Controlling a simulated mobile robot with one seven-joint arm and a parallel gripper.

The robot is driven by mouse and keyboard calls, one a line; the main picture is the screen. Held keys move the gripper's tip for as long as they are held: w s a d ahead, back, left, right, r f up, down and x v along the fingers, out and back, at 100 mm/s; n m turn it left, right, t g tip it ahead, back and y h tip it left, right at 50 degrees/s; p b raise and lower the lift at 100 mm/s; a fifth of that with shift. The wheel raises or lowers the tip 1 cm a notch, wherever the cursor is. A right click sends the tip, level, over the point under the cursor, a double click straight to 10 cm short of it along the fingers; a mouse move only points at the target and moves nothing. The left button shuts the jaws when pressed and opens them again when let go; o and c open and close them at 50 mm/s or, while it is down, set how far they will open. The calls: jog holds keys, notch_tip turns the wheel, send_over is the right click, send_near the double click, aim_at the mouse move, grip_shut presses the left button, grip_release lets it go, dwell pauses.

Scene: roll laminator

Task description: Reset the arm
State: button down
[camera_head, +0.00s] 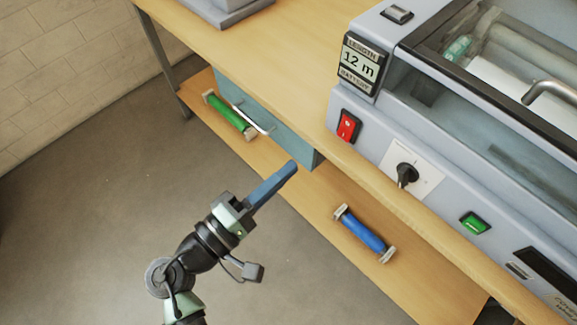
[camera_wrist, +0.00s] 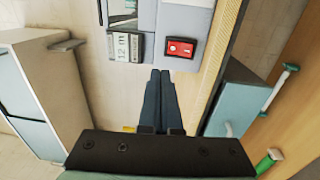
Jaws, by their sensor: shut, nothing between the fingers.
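My gripper (camera_head: 290,170) is in the middle of the head view, in front of the workbench, with its blue fingers together and nothing between them. It points up and to the right, towards the bench. In the wrist view the two dark blue fingers (camera_wrist: 160,75) lie side by side, touching, with the laminator beyond them. The arm hangs over the floor at the lower left of the head view. I see no contact between my gripper and the bench or shelf.
The laminator (camera_head: 440,195) stands on the workbench (camera_head: 270,60), with a red switch (camera_head: 347,126) and a black knob (camera_head: 406,174). A teal drawer (camera_head: 265,120) hangs below. Floor at left is clear.

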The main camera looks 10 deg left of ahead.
jog(key=shift+s, duration=0.1)
dwell(0.3)
jog(key=w+d+r+m+t+y+p, duration=0.1)
jog(key=w+r+m+y, duration=0.2)
jog(key=r, duration=0.6)
jog(key=w+d+r+m+t+y+p, duration=0.1)
jog(key=w+r+m, duration=0.3)
jog(key=r, duration=0.5)
jog(key=w+d+r+m+t+y+p, duration=0.1)
jog(key=w+r+m+t+y, duration=0.1)
jog(key=w+r, duration=0.5)
jog(key=s+r+t+y, duration=0.1)
jog(key=s+r, duration=0.3)
jog(key=r, duration=0.5)
jog(key=s+d+r+m+t+y, duration=0.1)
jog(key=s+r+t, duration=0.3)
jog(key=r, duration=0.6)
jog(key=s+d+r+t+y+p, duration=0.1)
jog(key=s+r+t+y, duration=0.2)
jog(key=s+r, duration=0.3)
notch_tip(320, 180, up, 4)
jog(key=shift+s+d+f+m, duration=0.15)
jog(key=shift+s+d+m, duration=0.05)
jog(key=shift+m, duration=0.2)
